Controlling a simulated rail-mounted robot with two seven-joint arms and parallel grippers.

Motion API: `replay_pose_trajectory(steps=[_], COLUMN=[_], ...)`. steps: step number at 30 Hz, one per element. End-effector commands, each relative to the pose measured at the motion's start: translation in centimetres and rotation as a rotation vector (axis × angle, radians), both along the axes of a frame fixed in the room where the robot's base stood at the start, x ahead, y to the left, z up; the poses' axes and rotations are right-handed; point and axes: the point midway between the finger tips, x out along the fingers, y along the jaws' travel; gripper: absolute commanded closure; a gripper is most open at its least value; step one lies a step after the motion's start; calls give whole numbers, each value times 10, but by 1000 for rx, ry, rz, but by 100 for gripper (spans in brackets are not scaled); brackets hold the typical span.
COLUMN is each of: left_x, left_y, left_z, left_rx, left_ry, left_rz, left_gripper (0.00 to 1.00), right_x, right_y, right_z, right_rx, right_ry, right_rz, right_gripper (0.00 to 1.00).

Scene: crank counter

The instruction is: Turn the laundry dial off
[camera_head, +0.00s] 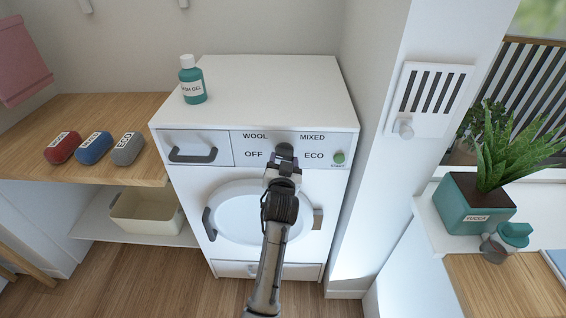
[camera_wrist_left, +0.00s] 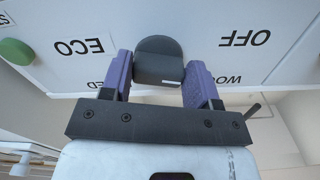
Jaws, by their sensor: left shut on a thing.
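The laundry dial (camera_head: 285,149) is a dark grey knob on the washing machine's front panel (camera_head: 300,142). OFF is printed to its left, ECO to its right, WOOL and MIXED above. My left gripper (camera_head: 284,161) is at the dial and partly covers it. In the left wrist view, which shows the panel upside down, the dial (camera_wrist_left: 158,58) sits between the two purple fingers of the left gripper (camera_wrist_left: 160,84), which are shut on it. A small white mark shows on the dial's lower edge there; I cannot tell which label it points at. My right gripper is not in view.
A green start button (camera_head: 339,158) is right of the dial, and a drawer handle (camera_head: 193,155) is left. A gel bottle (camera_head: 194,84) stands on the machine. Red, blue and grey labelled objects lie on the wooden counter (camera_head: 95,108). A planter (camera_head: 474,208) stands at right.

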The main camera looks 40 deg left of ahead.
Motion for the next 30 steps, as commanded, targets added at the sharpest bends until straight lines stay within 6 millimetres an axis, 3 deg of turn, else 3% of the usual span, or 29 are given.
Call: replay_pose_trajectory(steps=[7, 8, 15, 24, 30], left_x=[0, 0, 0, 0, -2], left_y=[0, 0, 0, 0, 3], left_z=[0, 0, 0, 1, 4], left_rx=[-4, -3, -2, 15, 176], left_ry=[-3, -2, -2, 12, 132], left_rz=[-1, -1, 0, 0, 0], left_gripper=[68, 42, 19, 19, 19], right_x=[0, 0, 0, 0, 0], right_y=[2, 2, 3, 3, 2], right_z=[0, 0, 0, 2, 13], right_rx=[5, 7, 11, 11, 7], right_ry=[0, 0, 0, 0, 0], right_rz=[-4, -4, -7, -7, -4], right_gripper=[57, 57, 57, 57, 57])
